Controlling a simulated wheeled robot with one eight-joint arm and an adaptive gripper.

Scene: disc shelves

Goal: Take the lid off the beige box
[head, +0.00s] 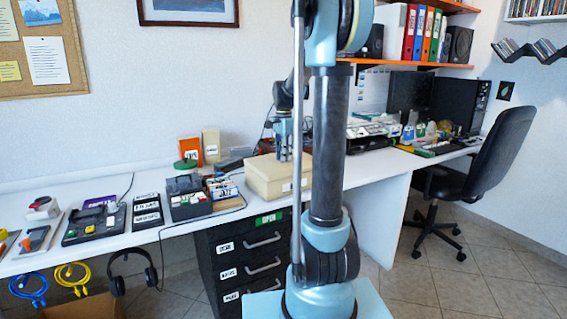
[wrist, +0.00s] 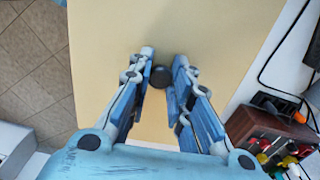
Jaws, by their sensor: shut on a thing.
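The beige box (head: 268,180) stands on the white desk, just left of my arm's column in the head view. Its beige lid (wrist: 215,35) fills the middle of the wrist view, with a round dark knob (wrist: 160,77) on it. My gripper (wrist: 160,75) is over the lid with its blue fingers on either side of the knob, shut on it. In the head view my gripper (head: 284,153) points down at the top of the box. The lid appears to sit on the box; I cannot tell whether there is a gap. My arm hides the box's right part.
Orange and beige upright boxes (head: 190,151) stand behind. A black drawer unit (head: 225,250) is below the desk. Black cables lie near the box.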

